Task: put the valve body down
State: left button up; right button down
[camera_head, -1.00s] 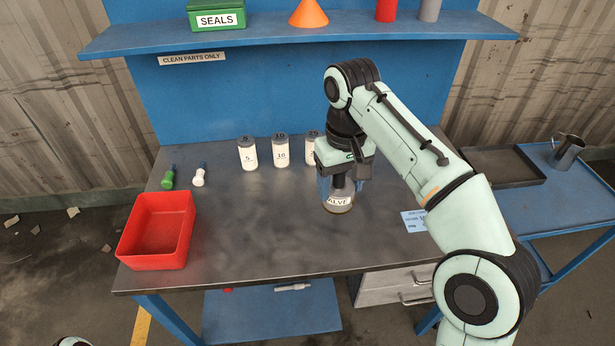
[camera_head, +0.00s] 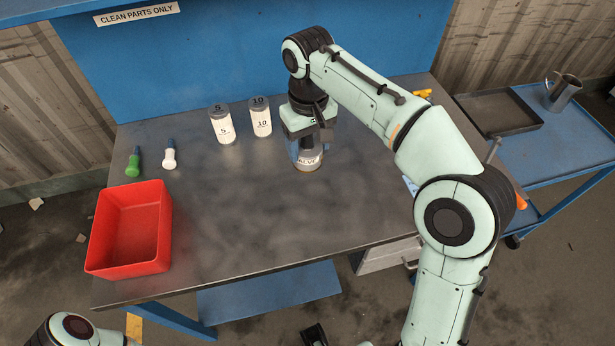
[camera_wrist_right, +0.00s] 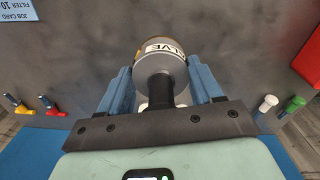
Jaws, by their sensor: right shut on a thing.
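The valve body (camera_head: 309,161) is a short, rounded piece with a white label partly reading VALVE. It is upright at the bench top (camera_head: 240,205), right of the middle; I cannot tell whether its base touches the bench. My right gripper (camera_head: 307,148) points down from above and is shut on it. In the right wrist view the valve body (camera_wrist_right: 160,62) sits between the two blue fingers, with its dark neck toward the palm. Only a link of my left arm shows at the bottom left; its gripper is not clearly seen.
A red bin (camera_head: 131,230) stands at the front left. A green-handled tool (camera_head: 133,163) and a white-handled tool (camera_head: 169,156) are behind it. Canisters marked 5 (camera_head: 222,125) and 10 (camera_head: 260,117) stand at the back. The bench middle is clear. A blue cart (camera_head: 570,140) stands at right.

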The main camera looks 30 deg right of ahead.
aim_at(308, 161)
notch_tip(308, 161, down, 6)
jog(key=shift+w+r+b, duration=0.1)
jog(key=shift+b, duration=0.5)
jog(key=shift+f+b, duration=0.55)
jog(key=shift+f, duration=2.1)
jog(key=shift+c, duration=0.9)
grip_release()
jog(key=shift+f, duration=0.1)
notch_tip(308, 161, up, 12)
jog(key=p, duration=0.3)
